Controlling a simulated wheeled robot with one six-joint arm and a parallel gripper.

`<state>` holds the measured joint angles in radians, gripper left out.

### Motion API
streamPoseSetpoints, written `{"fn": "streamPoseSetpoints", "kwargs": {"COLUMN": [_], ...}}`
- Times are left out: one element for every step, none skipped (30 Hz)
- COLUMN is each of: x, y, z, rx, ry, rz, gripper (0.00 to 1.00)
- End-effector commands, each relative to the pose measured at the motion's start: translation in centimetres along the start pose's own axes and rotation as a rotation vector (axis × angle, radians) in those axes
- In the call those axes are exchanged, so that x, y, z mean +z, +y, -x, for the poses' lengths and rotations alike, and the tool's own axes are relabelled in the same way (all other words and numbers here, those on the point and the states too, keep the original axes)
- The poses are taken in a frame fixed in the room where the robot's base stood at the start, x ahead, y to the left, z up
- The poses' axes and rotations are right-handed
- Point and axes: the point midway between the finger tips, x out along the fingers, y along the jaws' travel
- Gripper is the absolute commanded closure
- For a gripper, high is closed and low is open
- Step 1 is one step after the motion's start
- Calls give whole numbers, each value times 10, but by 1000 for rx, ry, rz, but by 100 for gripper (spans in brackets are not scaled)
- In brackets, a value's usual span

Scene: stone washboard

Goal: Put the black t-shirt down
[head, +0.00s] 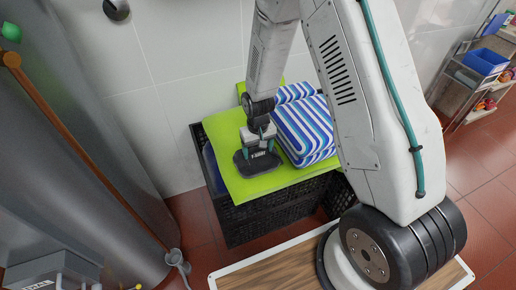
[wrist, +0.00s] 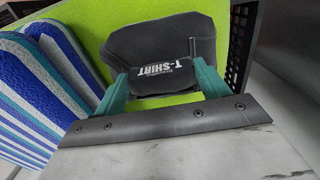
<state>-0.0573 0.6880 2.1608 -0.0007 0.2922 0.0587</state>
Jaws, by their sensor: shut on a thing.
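The black t-shirt (wrist: 160,42) is a folded dark bundle with a white "T-SHIRT" label, seen in the wrist view between and beyond my gripper's fingers. In the head view the black t-shirt (head: 256,163) is at the lime-green surface (head: 290,177) on top of a black crate. My gripper (head: 262,140) points down and is shut on the t-shirt; its teal fingers (wrist: 163,85) grip the near edge. The shirt appears at or very close to the green surface; I cannot tell whether it rests fully on it.
Blue-and-white striped folded cloths (head: 306,128) lie right beside the t-shirt. The black crate (head: 270,213) stands against a tiled wall. A grey cylinder (head: 75,130) with a wooden pole is at the left. A shelf cart (head: 480,75) stands far right.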

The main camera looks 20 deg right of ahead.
Motion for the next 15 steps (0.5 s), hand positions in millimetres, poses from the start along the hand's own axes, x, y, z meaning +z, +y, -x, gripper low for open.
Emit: {"fn": "streamPoseSetpoints", "kwargs": {"x": [0, 0, 0, 0, 0, 0, 0, 0, 0, 0, 0, 0, 0, 0, 0], "y": [0, 0, 0, 0, 0, 0, 0, 0, 0, 0, 0, 0, 0, 0, 0], "z": [1, 1, 1, 1, 0, -1, -2, -2, -2, -2, -2, -2, -2, -2, -2], "rx": [0, 0, 0, 0, 0, 0, 0, 0, 0, 0, 0, 0, 0, 0, 0], "ry": [1, 1, 1, 1, 1, 1, 1, 1, 1, 1, 1, 1, 1, 1, 1], "rz": [0, 0, 0, 1, 1, 1, 1, 1, 1, 1, 1, 1, 1, 1, 1], "gripper": [66, 66, 66, 66, 66, 66, 66, 24, 13, 5, 5, 5, 5, 5, 5]}}
